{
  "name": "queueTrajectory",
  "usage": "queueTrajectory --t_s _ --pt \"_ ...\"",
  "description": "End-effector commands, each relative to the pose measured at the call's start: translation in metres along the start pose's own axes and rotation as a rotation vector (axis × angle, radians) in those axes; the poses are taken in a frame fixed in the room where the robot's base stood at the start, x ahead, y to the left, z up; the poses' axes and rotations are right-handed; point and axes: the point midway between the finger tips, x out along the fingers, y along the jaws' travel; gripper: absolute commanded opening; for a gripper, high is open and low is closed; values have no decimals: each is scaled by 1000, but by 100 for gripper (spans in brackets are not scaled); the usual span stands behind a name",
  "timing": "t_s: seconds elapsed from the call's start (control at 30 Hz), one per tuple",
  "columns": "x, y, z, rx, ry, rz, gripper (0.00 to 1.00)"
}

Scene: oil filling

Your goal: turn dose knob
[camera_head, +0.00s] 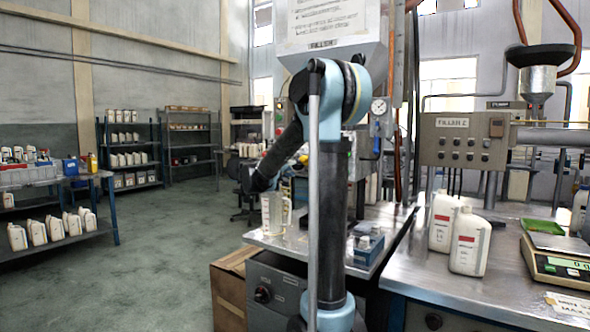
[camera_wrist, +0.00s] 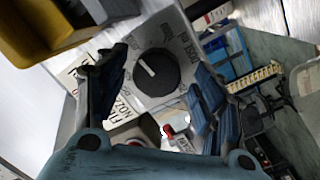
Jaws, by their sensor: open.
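The black dose knob (camera_wrist: 158,72), with a white pointer line, sits on a grey metal panel (camera_wrist: 146,32) with "DOSE" lettering beside it in the wrist view. My gripper (camera_wrist: 154,86) is open, with one dark finger to the left of the knob and the other to its right. Nothing is between the fingers except the view of the knob, and I cannot tell whether either finger touches it. In the head view my own arm covers the middle, and neither the dose knob nor the fingertips can be made out.
A clear measuring jug (camera_head: 273,213) and a blue box (camera_head: 367,246) stand on the steel bench. White bottles (camera_head: 470,243), a scale (camera_head: 555,264) and the "FILLER 2" control box (camera_head: 464,141) are at the right. A yellow bin (camera_wrist: 42,28) shows at the wrist view's upper left.

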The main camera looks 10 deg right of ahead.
Motion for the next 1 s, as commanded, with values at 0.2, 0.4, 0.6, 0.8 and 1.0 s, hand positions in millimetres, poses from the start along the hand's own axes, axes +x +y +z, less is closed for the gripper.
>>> queueTrajectory --t_s 0.2,0.4,0.6,0.8,1.0 --pt "11 0 0 0 0 0 63" --pt "12 0 0 0 0 0 63" --pt "12 0 0 0 0 0 31" --pt "11 0 0 -1 0 -1 18" --pt "11 -1 0 -64 5 2 18"
